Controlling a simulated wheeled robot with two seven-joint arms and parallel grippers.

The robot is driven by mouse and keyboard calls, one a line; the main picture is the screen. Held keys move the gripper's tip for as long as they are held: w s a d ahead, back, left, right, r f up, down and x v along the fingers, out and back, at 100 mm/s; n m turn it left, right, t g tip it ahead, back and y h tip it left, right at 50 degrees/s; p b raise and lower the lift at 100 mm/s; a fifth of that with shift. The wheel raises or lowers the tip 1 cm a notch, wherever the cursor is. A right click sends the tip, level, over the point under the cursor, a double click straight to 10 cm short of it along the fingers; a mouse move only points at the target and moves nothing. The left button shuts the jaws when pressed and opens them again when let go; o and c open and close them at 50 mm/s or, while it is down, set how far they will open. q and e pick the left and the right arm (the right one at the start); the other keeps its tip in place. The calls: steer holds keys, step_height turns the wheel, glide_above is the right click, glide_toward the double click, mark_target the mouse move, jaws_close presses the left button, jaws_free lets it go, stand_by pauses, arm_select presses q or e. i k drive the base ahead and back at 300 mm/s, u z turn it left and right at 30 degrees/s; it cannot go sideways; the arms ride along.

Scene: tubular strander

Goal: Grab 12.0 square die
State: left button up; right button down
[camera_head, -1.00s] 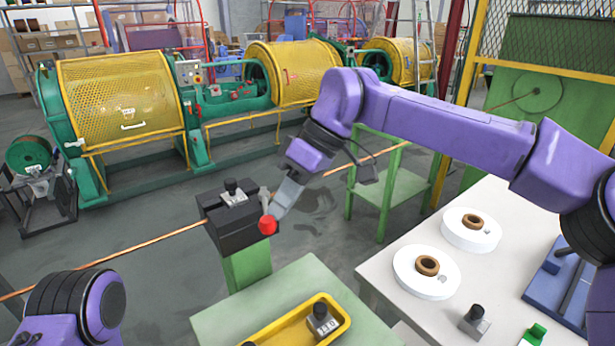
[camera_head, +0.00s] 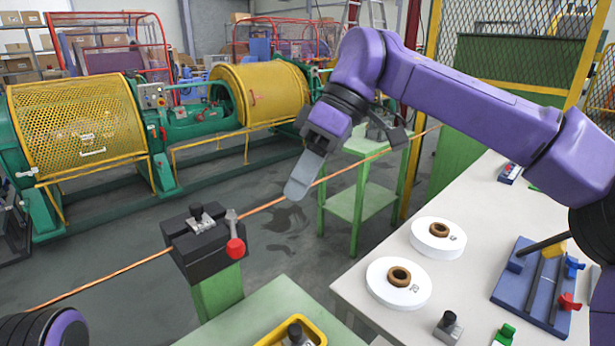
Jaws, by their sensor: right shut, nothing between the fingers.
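Several similar silver dies with black knobs show, and I cannot read which is the 12.0 square die. One die (camera_head: 200,221) sits in the black die holder (camera_head: 208,250), beside a lever with a red ball (camera_head: 235,249). Another die (camera_head: 295,335) lies in the yellow tray (camera_head: 311,325), cut off by the bottom edge. A third die (camera_head: 448,328) stands on the white table (camera_head: 350,290). My right gripper (camera_head: 297,190) is shut and empty, in the air to the right of and above the holder. My left gripper is out of view; only part of that arm shows at lower left.
A copper rod (camera_head: 100,275) runs through the holder and behind my right gripper. Two white discs with brown rings (camera_head: 398,284) and a blue rack (camera_head: 535,290) are on the white table. A green stand (camera_head: 365,190) and yellow-caged machines (camera_head: 77,120) stand behind.

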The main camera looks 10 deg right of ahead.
mark_target(201, 222)
steer(key=k, duration=1)
